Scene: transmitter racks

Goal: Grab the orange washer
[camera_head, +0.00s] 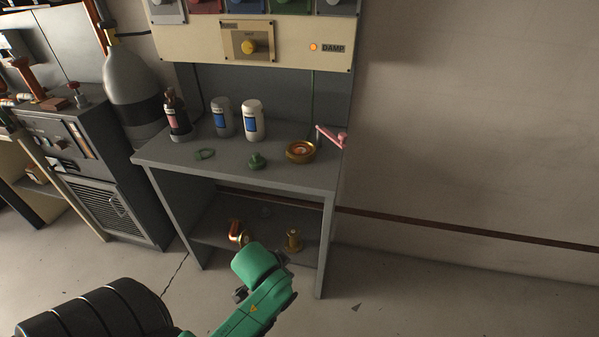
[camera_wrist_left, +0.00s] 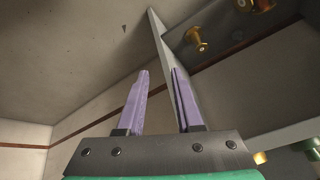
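No part stands out clearly as an orange washer. A round brass-gold ring-shaped part (camera_head: 300,151) lies on the grey workbench (camera_head: 235,172), near its right end. A thin green ring (camera_head: 205,154) lies flat further left. An orange-copper part (camera_head: 237,231) and a brass spool-like part (camera_head: 293,240) are on the lower shelf. My left gripper (camera_wrist_left: 160,72) has two purple fingers, apart with nothing between them, beside a grey bench leg in the left wrist view. Its fingers do not show in the head view. My right gripper cannot be made out.
A green knob (camera_head: 257,161), a pink crank (camera_head: 333,137), two pale canisters with blue labels (camera_head: 253,121) and a dark bottle (camera_head: 177,116) are on the bench. A control panel (camera_head: 285,45) hangs above. A grey cabinet (camera_head: 100,165) stands left. Floor to the right is free.

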